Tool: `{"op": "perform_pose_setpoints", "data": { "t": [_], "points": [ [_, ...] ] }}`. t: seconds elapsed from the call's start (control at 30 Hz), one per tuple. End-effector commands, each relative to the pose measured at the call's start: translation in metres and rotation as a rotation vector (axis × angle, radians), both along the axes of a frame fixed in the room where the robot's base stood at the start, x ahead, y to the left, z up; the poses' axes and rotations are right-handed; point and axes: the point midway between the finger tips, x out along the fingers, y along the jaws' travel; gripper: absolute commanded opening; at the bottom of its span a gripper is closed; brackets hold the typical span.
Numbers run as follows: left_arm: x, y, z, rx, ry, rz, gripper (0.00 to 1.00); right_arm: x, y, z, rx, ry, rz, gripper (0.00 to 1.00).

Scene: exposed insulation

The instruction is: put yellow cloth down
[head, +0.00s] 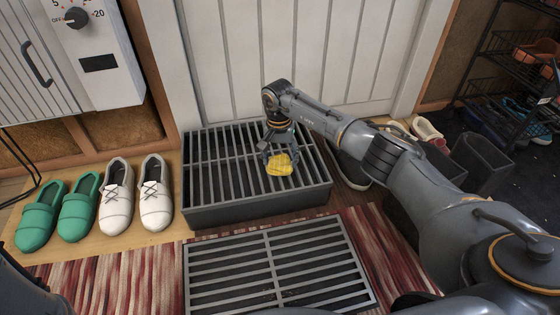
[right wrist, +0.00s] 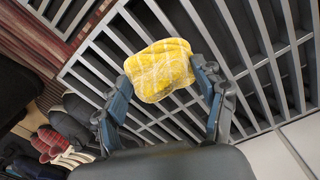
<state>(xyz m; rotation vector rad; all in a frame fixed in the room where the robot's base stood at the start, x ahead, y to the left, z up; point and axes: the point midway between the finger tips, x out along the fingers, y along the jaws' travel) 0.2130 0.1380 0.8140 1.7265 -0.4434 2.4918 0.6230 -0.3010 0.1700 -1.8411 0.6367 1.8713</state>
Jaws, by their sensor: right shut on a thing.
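The yellow checked cloth (head: 280,164) is bunched up in my right gripper (head: 281,155). In the right wrist view the cloth (right wrist: 160,70) sits between the two fingers of the right gripper (right wrist: 165,78), which are shut on it. The cloth is over the grey slatted grate of a dark box (head: 258,212). I cannot tell whether it touches the slats. In the head view my left gripper is not seen.
A second slatted grate (head: 278,268) lies in front on the striped rug (head: 120,278). Green shoes (head: 78,208) and white shoes (head: 156,194) stand at the left. A white door (head: 340,50) is behind the box. A dark bin (head: 482,162) and a shoe rack (head: 500,70) stand at the right.

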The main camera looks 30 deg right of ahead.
Motion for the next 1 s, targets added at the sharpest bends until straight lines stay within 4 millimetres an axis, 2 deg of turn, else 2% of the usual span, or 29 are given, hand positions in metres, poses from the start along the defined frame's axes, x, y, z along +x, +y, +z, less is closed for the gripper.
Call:
{"op": "perform_pose_setpoints", "data": {
  "t": [0.17,0.2,0.3,0.63,0.73,0.87,1.0],
  "points": [
    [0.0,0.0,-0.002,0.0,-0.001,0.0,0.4,0.0,0.0,-0.003,-0.001,-0.001,0.0,0.44],
    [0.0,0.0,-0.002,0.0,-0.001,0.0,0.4,0.0,0.0,-0.003,-0.001,-0.001,0.0,0.72],
    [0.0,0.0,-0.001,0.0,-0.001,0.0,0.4,0.0,0.0,-0.003,-0.001,-0.001,0.0,0.92],
    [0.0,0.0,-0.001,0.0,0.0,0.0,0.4,0.0,0.0,-0.002,0.0,0.0,0.0,0.92],
    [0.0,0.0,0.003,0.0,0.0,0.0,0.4,0.0,0.0,0.003,0.0,0.0,0.0,0.92],
    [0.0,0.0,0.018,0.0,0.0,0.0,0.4,0.001,-0.001,0.022,-0.002,-0.001,0.0,0.92],
    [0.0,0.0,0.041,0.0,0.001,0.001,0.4,0.001,-0.001,0.053,-0.002,-0.002,0.0,0.92]
  ]
}}
